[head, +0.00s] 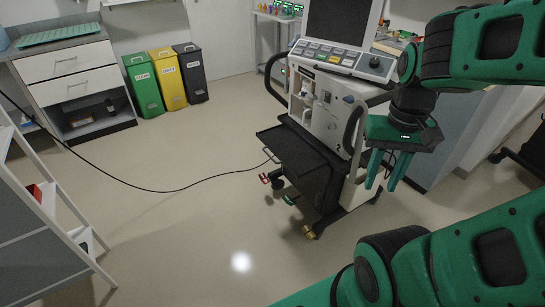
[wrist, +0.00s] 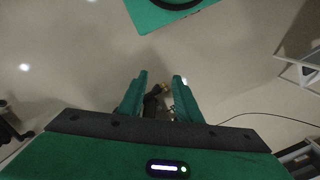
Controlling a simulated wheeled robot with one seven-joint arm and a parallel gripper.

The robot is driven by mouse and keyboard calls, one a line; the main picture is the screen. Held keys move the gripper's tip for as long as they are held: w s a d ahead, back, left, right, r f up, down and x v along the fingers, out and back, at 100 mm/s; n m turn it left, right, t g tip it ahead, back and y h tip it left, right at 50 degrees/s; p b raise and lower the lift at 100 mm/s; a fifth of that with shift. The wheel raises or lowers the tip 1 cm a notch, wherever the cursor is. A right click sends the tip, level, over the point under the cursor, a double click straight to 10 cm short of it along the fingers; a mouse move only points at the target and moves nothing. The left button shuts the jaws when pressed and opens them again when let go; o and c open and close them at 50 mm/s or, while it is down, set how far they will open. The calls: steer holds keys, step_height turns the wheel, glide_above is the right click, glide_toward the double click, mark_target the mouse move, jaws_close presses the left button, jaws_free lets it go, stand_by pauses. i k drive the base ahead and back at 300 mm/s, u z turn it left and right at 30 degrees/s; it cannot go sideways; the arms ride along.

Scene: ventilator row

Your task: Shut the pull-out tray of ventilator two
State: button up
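Ventilator two (head: 322,115) stands right of centre in the head view, a white wheeled unit with a screen and a "2" on its front. Its dark pull-out tray (head: 295,150) juts out to the left, low on the unit, with a handle at its left end. My gripper (head: 382,188) hangs pointing down to the right of the ventilator, apart from the tray. Its green fingers are spread with nothing between them. In the wrist view my gripper (wrist: 160,78) also shows its fingers apart above the floor. I cannot make out the tray there.
Green (head: 144,86), yellow (head: 169,78) and black (head: 192,72) bins stand at the back left beside a drawer cabinet (head: 72,75). A black cable (head: 165,191) crosses the floor to the ventilator. A white rack (head: 55,215) stands at left. The floor left of the tray is open.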

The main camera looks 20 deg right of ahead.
mark_target(300, 158)
steer(key=u, duration=0.55)
steer(key=k, duration=1.3)
steer(key=u, duration=0.15)
steer(key=i, duration=0.6)
steer(key=z, duration=0.7)
steer(key=i, duration=1.1)
steer(key=u, duration=0.25)
